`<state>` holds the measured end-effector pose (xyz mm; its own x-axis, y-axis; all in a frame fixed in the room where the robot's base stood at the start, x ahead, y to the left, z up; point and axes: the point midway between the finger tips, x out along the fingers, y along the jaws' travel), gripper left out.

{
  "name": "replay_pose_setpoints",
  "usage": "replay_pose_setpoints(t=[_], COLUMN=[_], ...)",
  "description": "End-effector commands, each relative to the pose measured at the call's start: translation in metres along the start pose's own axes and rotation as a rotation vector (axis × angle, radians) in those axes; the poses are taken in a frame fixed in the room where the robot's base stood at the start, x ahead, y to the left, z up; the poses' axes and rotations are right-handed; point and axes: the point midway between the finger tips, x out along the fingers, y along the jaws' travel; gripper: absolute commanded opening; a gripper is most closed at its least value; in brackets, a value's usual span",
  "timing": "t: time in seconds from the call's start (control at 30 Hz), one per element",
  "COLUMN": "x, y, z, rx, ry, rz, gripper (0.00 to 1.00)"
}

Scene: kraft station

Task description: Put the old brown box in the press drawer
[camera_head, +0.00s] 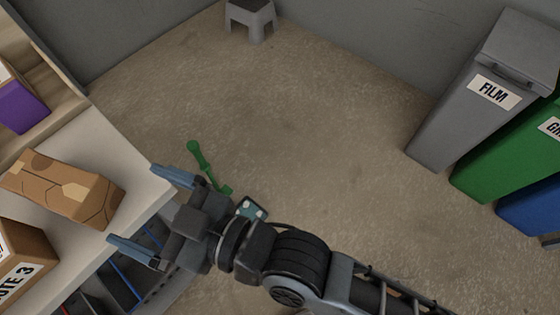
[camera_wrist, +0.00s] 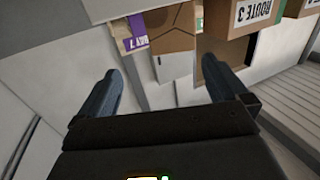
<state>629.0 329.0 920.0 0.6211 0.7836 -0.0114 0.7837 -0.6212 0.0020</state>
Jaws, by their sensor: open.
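The old brown box (camera_head: 65,187), with crack lines and lighter patches, lies on a pale bench top (camera_head: 132,160) at the left of the head view. It also shows at the top of the wrist view (camera_wrist: 172,28). My gripper (camera_head: 132,204) is open and empty at the bench edge, its two fingers pointing toward the box. In the wrist view the fingers (camera_wrist: 162,70) stand apart, with the box beyond them. The gripper is apart from the box. I cannot make out a press drawer in either view.
A ROUTE 3 carton (camera_head: 22,262) stands close beside the box. A purple-marked carton (camera_head: 18,105) sits in a shelf behind. A green tool-like object (camera_head: 205,165) shows beyond my gripper. FILM (camera_head: 470,100), green and blue bins stand right; a grey stool (camera_head: 250,18) is at the back. The middle floor is clear.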

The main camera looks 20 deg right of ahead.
Motion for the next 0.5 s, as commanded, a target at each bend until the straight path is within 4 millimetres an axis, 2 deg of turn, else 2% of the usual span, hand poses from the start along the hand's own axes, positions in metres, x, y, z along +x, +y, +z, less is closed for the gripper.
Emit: replay_pose_setpoints(t=[0.1,0.23,0.37,0.5], x=[-0.049,-0.12,-0.192,-0.263], y=[0.038,0.075,0.093,0.094], z=[0.023,0.042,0.05,0.05], rx=[-0.002,0.0,0.011,0.033], ry=[-0.044,-0.09,-0.131,-0.171], rz=[0.111,0.263,0.409,0.556], gripper=[1.0,1.0,1.0,1.0])
